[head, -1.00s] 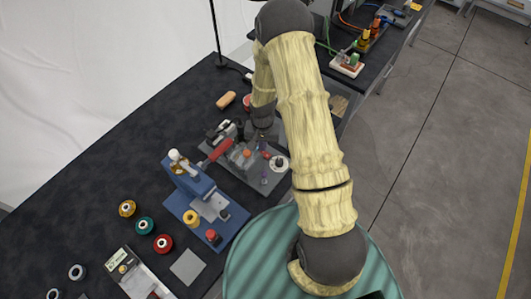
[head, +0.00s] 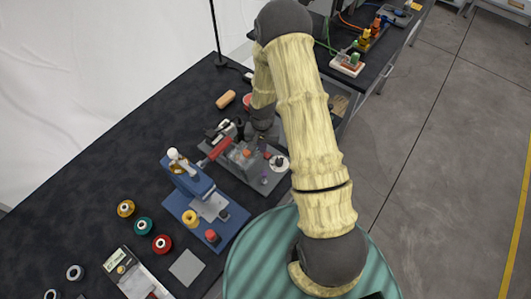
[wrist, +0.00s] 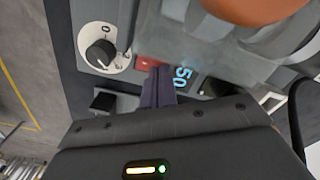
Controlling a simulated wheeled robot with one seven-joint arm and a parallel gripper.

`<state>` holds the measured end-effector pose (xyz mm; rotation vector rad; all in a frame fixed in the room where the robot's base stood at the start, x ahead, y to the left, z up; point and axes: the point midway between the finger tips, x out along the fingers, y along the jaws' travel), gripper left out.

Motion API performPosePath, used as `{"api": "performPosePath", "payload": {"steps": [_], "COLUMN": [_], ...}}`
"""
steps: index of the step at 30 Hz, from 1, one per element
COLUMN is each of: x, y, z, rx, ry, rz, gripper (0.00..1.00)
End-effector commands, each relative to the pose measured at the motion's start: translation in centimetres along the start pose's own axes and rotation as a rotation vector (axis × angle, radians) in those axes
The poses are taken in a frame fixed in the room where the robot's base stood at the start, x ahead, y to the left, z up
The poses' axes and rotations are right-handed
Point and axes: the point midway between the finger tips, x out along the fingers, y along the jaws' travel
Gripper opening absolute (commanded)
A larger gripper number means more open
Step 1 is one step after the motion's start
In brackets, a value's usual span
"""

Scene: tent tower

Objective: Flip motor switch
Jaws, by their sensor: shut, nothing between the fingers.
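A black rotary knob (wrist: 101,53) sits on a white dial marked 0 at the upper left of the wrist view. The dial shows as a white disc (head: 279,163) on the grey machine (head: 262,180) in the head view. A red part (wrist: 147,62) lies at the tip of my gripper (wrist: 158,82), beside a lit blue display (wrist: 183,76) reading 50. The fingers are shut with nothing held, at or very close to the red part; I cannot tell whether they touch. I cannot tell which of these controls is the motor switch. My arm hides part of the machine in the head view.
A blue press (head: 187,180) stands left of the machine. Several coloured spools, such as a green one (head: 144,225), lie on the dark table. An orange rounded block (head: 226,99) lies behind. A large blurred orange part (wrist: 255,10) crowds the wrist view's top right.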

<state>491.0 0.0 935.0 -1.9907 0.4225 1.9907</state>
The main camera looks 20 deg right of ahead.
Motion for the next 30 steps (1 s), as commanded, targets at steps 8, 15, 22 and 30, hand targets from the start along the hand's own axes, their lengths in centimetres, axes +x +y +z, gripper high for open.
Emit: {"api": "performPosePath", "payload": {"steps": [8, 15, 22, 30], "x": [0.4, 0.7, -0.2, -2.1], "y": [0.0, 0.0, 0.0, 0.0], "z": [0.0, 0.0, 0.0, 0.0], "rx": [0.000, 0.000, 0.001, 0.001], "ry": [0.000, 0.000, -0.001, 0.000], "rz": [0.000, 0.000, 0.000, 0.000], "gripper": [0.00, 0.00, 0.00, 0.00]}}
